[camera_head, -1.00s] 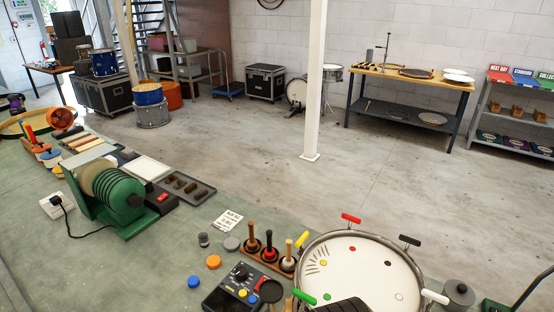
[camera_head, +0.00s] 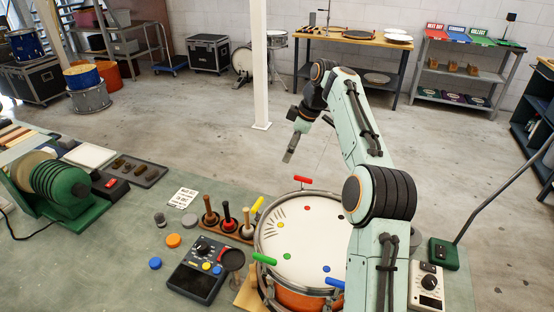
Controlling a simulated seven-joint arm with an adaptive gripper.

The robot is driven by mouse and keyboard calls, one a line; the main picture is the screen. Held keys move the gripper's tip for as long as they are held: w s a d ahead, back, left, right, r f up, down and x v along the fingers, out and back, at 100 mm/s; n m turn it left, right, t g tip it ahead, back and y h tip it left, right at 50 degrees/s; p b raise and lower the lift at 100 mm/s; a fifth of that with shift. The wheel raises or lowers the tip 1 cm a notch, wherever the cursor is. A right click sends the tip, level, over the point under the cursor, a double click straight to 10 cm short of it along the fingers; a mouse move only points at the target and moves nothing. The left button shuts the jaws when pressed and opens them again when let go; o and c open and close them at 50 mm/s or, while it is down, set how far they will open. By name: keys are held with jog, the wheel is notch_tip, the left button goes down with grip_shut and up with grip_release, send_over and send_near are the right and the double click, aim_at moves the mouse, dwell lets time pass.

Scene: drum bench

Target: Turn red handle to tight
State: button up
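The red handle (camera_head: 302,180) sits at the back rim of the drum (camera_head: 300,236), which has a white head and an orange shell. It lies roughly sideways in the picture. Yellow (camera_head: 258,205), green (camera_head: 264,259) and blue (camera_head: 334,283) handles stand around the same rim. Colored dots and a fan of short dark marks show on the head; the marks are too small to read. My gripper (camera_head: 288,158) hangs in the air above and behind the red handle, apart from it. Its fingers are seen edge-on, so their opening is unclear. My arm hides the drum's right side.
A rack with several mallets (camera_head: 227,224) and a dark control box (camera_head: 196,270) stand left of the drum. A green-based lamp (camera_head: 443,254) and a white meter box (camera_head: 429,285) stand to the right. A white post (camera_head: 260,70) rises from the floor behind the bench.

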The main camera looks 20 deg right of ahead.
jog(key=m, duration=0.1)
send_over(304, 177)
jog(key=s+d, duration=0.2)
jog(key=shift+y, duration=0.4)
jog(key=f, duration=0.6)
jog(key=shift+w+a, duration=0.1)
jog(key=shift+a, duration=0.15)
jog(key=x, duration=0.6)
jog(key=shift+w+f, duration=0.15)
jog(key=shift+f, duration=0.15)
grip_shut()
